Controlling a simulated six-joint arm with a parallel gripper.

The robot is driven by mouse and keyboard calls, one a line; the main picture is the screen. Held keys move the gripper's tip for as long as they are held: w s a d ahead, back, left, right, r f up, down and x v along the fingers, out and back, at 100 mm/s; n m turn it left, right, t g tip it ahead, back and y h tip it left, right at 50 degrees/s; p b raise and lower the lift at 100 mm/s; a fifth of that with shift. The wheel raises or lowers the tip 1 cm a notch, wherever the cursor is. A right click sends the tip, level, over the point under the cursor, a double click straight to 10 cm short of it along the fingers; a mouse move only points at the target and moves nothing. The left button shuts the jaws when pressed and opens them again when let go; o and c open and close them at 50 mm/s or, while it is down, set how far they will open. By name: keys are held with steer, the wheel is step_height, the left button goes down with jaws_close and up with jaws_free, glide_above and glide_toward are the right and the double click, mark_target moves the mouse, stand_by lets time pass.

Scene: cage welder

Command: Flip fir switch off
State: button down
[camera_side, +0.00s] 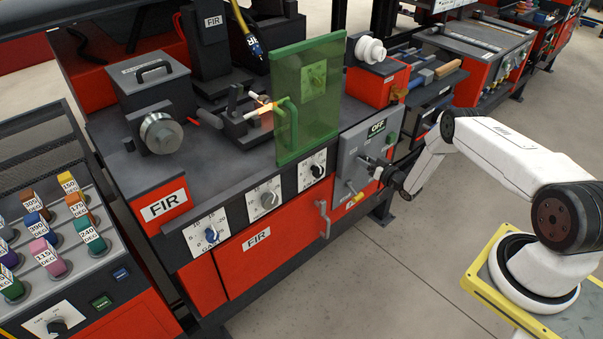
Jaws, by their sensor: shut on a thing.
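The FIR machine (255,240) is a red and dark grey bench with FIR labels. My gripper (370,167) is at the front of the box, shut on what looks like the switch handle. The fingertips are small here and largely hide the held part.
A green transparent shield (305,125) stands left of the box. A glowing workpiece (265,109) is behind it. Dials (265,199) and a grey door handle (324,218) line the front. Coloured blocks (90,235) stand at left. Floor (400,265) is open at lower centre.

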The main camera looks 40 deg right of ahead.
steer(key=n, duration=0.6)
steer(key=shift+a, duration=0.1)
stand_by(0.4)
steer(key=shift+c, duration=1)
jaws_free()
steer(key=s, duration=0.7)
steer(key=shift+s, duration=0.35)
